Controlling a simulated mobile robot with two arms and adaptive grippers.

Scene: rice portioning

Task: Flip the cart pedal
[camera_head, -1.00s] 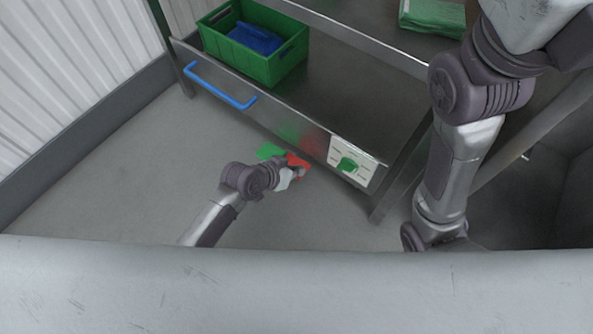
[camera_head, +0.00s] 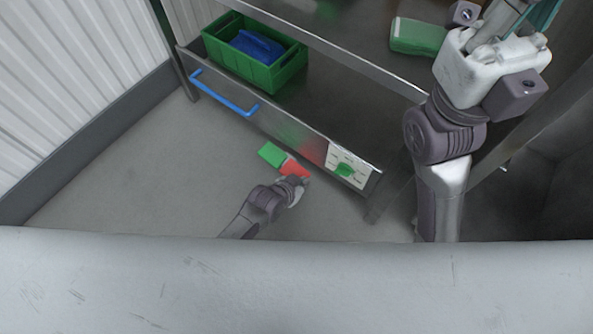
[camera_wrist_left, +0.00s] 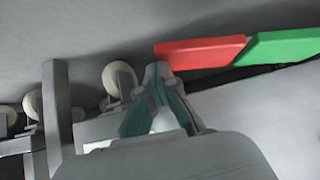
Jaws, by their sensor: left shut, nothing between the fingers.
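The cart pedal has a green half (camera_head: 271,154) and a red half (camera_head: 293,168). It sticks out low at the front of the steel cart. In the left wrist view the red half (camera_wrist_left: 200,52) and green half (camera_wrist_left: 285,45) form a bar at upper right. My left gripper (camera_head: 299,181) is shut and empty, right beside the red half. In the wrist view its fingertips (camera_wrist_left: 157,70) are at the red half's left end; I cannot tell if they touch. My right gripper (camera_head: 543,14) is raised at the upper right, its fingers cut off by the picture edge.
A green object (camera_head: 417,36) lies higher up. Cart wheels (camera_wrist_left: 120,79) show in the wrist view. Floor (camera_head: 140,180) is clear at left.

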